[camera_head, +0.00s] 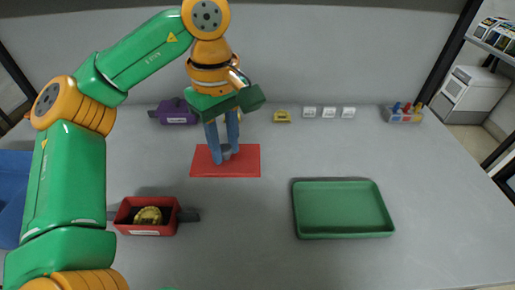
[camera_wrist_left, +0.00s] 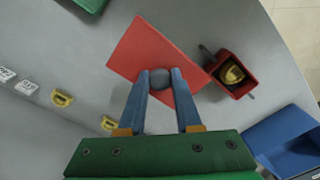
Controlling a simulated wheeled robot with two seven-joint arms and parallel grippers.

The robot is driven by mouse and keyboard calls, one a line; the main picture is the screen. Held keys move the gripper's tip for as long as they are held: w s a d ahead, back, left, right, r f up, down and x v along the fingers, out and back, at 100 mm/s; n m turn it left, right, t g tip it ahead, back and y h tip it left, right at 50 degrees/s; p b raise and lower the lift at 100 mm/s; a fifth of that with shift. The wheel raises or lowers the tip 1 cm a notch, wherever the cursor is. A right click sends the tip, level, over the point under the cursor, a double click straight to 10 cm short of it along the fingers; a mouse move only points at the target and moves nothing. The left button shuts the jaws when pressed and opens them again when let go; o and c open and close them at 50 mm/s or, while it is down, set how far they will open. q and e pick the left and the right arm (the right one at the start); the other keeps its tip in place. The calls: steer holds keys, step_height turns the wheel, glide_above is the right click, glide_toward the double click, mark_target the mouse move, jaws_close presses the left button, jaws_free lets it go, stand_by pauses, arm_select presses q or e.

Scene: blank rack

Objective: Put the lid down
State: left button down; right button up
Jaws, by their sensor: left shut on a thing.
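My left gripper (camera_head: 225,155) points down over the red mat (camera_head: 245,168) in the head view. Its blue fingers are shut on a small grey round piece, which looks like the lid (camera_head: 226,150). In the left wrist view the lid (camera_wrist_left: 160,78) sits between the fingertips of the left gripper (camera_wrist_left: 161,80), with the red mat (camera_wrist_left: 140,48) behind it. I cannot tell whether the lid touches the mat. The fingers hide part of the lid in the head view. My right gripper is not in view.
A red box (camera_head: 124,213) with a yellow piece (camera_head: 148,216) inside stands front left of the mat. A green tray (camera_head: 345,210) lies to the right. A purple box (camera_head: 174,112), a yellow piece (camera_head: 282,116) and small white blocks (camera_head: 328,112) line the back. A blue bin (camera_head: 12,195) is far left.

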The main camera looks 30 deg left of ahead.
arm_select(q)
steer(key=w+f+p, duration=0.1)
steer(key=w+f, duration=0.2)
steer(key=w, duration=0.1)
steer(key=w+a+f+p, duration=0.1)
steer(key=w+f, duration=0.2)
steer(key=w, duration=0.1)
steer(key=w+a+f+p, duration=0.1)
steer(key=w+f+p, duration=0.1)
steer(key=w+f, duration=0.1)
steer(key=shift+w+f, duration=0.2)
steer(key=shift+w, duration=0.45)
step_height(320, 180, down, 3)
steer(key=shift+r+p, duration=0.15)
steer(key=shift+p, duration=0.45)
steer(key=shift+f, duration=0.4)
steer(key=c, duration=0.6)
jaws_free()
steer(key=shift+r, duration=0.1)
